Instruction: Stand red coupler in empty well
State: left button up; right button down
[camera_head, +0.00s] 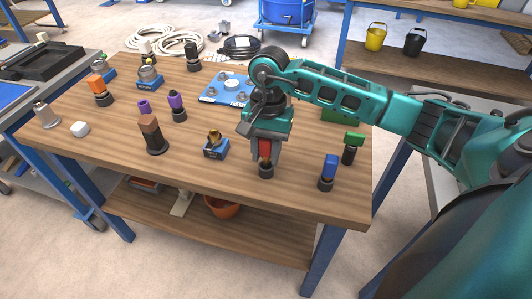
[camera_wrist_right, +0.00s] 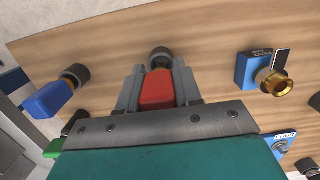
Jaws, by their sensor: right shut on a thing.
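The red coupler (camera_head: 264,147) is upright between the fingers of my right gripper (camera_head: 265,153), which is shut on it. In the right wrist view the red coupler (camera_wrist_right: 157,92) fills the gap between both fingers. Its lower end is at the mouth of a small black well (camera_head: 266,172) near the table's front edge; the well (camera_wrist_right: 160,57) also shows just beyond the coupler in the wrist view. I cannot tell whether the tip is inside the well or just above it. My left gripper is out of view.
A blue coupler (camera_head: 330,164) stands in a black well to the right, with a green-topped one (camera_head: 353,140) behind it. A blue block with a brass fitting (camera_head: 215,145) is to the left. Bare wooden table (camera_head: 200,180) lies in front.

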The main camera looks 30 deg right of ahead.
jog(key=shift+f, duration=0.55)
jog(key=shift+f+b, duration=0.6)
jog(key=shift+b, duration=0.2)
jog(key=c, duration=0.8)
grip_release()
